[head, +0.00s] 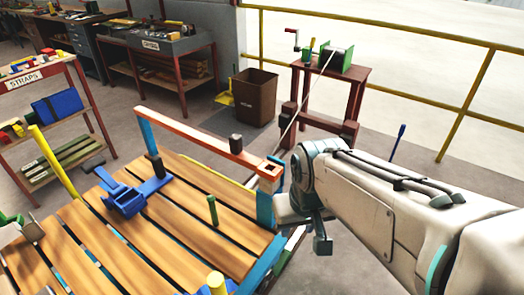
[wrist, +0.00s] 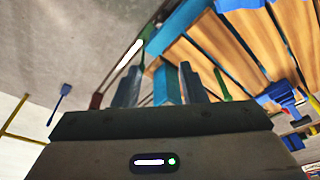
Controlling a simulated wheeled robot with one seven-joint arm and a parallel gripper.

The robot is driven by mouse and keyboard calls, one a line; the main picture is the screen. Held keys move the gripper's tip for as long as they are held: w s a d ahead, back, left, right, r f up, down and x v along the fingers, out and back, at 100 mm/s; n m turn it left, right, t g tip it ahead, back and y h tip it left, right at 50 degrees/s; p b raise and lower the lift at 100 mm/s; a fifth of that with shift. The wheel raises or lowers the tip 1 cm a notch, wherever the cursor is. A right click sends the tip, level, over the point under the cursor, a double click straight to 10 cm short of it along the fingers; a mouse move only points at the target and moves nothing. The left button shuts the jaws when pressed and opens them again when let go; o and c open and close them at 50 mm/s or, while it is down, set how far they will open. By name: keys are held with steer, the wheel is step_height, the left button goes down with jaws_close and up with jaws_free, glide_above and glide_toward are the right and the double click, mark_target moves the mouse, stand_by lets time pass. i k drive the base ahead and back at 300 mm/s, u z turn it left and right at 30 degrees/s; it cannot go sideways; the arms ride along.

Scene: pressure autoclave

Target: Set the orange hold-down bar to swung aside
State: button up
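The orange hold-down bar (head: 200,133) looks red-brown and runs along the far edge of the slatted wooden deck (head: 95,240). It spans from a blue post (head: 147,128) at left to a blue corner post (head: 265,207) at right. A dark knob (head: 236,142) stands up on it, and its right end has a square opening. My gripper (head: 318,232) is just right of that end, partly hidden by my arm. In the wrist view my gripper (wrist: 160,88) has its fingers apart, with a blue piece showing between them. I cannot tell whether they touch it.
A blue clamp-like fixture (head: 132,193) and a green peg (head: 213,210) stand on the deck. Behind are a brown bin (head: 253,97) and a red stand with a green winch (head: 334,60), a strap or cable running down from it. A yellow railing (head: 400,35) lines the back right.

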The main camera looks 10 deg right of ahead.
mark_target(234, 152)
steer(key=z, duration=0.2)
steer(key=k, duration=0.2)
steer(key=z, duration=0.95)
steer(key=k, duration=1.1)
steer(key=z, duration=0.65)
steer(key=i, duration=1.5)
steer(key=u, duration=1.65)
steer(key=i, duration=0.9)
steer(key=u, duration=1.05)
